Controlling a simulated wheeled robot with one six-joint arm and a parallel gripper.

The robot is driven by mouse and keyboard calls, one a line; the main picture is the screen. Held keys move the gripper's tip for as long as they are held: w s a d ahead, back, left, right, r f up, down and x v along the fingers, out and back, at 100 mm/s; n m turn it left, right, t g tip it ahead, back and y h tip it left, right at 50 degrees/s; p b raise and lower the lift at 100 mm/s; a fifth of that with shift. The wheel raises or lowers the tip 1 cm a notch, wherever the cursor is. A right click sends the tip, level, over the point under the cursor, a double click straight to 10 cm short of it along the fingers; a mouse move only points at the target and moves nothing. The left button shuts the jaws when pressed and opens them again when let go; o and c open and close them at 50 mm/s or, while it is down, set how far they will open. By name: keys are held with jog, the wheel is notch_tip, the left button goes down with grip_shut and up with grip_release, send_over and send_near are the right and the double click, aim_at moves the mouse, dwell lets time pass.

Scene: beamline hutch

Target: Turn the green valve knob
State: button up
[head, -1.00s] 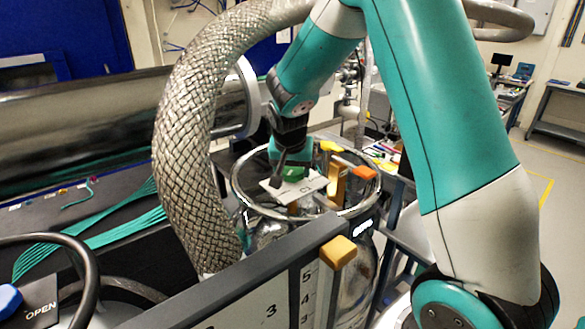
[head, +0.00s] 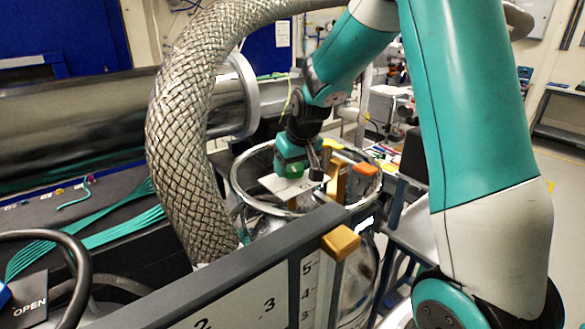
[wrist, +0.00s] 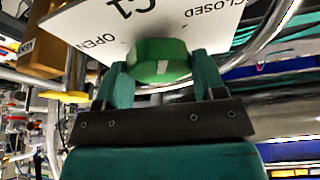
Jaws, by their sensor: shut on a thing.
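The green valve knob (wrist: 160,58) sits on a white plate (wrist: 100,25) lettered OPEN, CLOSED and C1. In the wrist view the knob lies between the two teal fingers of my gripper (wrist: 161,76), which is shut on it. A short white mark on the knob's near side faces my gripper's palm. In the head view my gripper (head: 291,166) points down at the plate, inside a metal ring; the knob there is mostly hidden by the fingers.
A thick braided hose (head: 180,130) arches close on the left. A dark-framed panel with numbers (head: 255,300) stands in front.

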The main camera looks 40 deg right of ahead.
jog(key=n+y, duration=0.1)
jog(key=n, duration=0.1)
jog(key=n+b, duration=0.1)
jog(key=n, duration=0.1)
jog(key=shift+d+n+y, duration=0.15)
jog(key=shift+n+y, duration=0.15)
jog(key=shift+y, duration=0.1)
jog(key=n+y, duration=0.1)
jog(key=n, duration=0.2)
jog(key=shift+n+g+b, duration=0.4)
jog(key=n+g+y+b, duration=0.1)
jog(key=n, duration=0.3)
jog(key=shift+w+d, duration=0.1)
jog(key=shift+w, duration=0.05)
jog(key=shift+n+g+y+b, duration=0.35)
jog(key=shift+n+g, duration=0.35)
jog(key=shift+n, duration=1)
jog(key=o, duration=0.9)
jog(key=p+v, duration=0.5)
jog(key=v, duration=1.2)
jog(key=shift+d+r+p, duration=0.15)
jog(key=shift+d+p, duration=0.15)
